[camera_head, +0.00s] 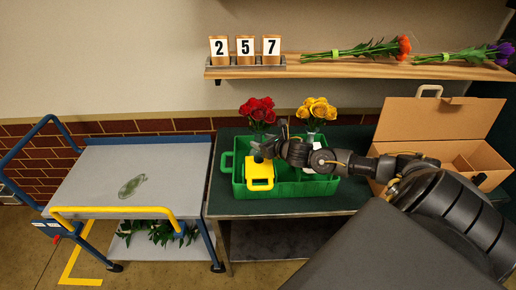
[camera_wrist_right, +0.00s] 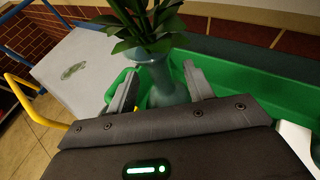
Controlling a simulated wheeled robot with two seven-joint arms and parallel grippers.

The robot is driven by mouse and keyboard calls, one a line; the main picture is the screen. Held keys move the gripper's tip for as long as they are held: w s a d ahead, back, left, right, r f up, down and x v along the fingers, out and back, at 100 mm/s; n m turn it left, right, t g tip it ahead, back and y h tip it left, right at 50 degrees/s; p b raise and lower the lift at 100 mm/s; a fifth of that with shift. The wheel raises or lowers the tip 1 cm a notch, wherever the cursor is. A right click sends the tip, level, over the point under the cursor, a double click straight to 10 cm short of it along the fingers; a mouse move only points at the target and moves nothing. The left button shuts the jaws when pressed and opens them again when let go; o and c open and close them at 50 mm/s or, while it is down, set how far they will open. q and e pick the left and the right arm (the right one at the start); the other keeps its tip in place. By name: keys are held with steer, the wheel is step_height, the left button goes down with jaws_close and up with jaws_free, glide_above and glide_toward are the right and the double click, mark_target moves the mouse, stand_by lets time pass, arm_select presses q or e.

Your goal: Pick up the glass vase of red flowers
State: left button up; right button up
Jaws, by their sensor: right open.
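The red flowers (camera_head: 258,110) stand upright at the back left of the green crate (camera_head: 318,187). In the head view my right gripper hides most of their vase. In the right wrist view the blue-grey glass vase (camera_wrist_right: 160,72) stands upright with green leaves above it; the blooms are out of frame. My right gripper (camera_head: 266,149) reaches in from the right above the crate. It is open, with one finger on each side of the vase in the right wrist view (camera_wrist_right: 161,90). I cannot tell whether either finger touches the glass. My left gripper is not in view.
Yellow flowers (camera_head: 316,109) stand right of the red ones, behind my forearm. A yellow container (camera_head: 260,176) sits at the crate's front left. An open cardboard box (camera_head: 430,125) is at the right. A grey cart (camera_head: 95,185) stands left of the table.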

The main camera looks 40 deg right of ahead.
steer(key=shift+w+f, duration=0.25)
steer(key=shift+w, duration=0.4)
jaws_close()
stand_by(0.9)
steer(key=shift+d+r, duration=0.1)
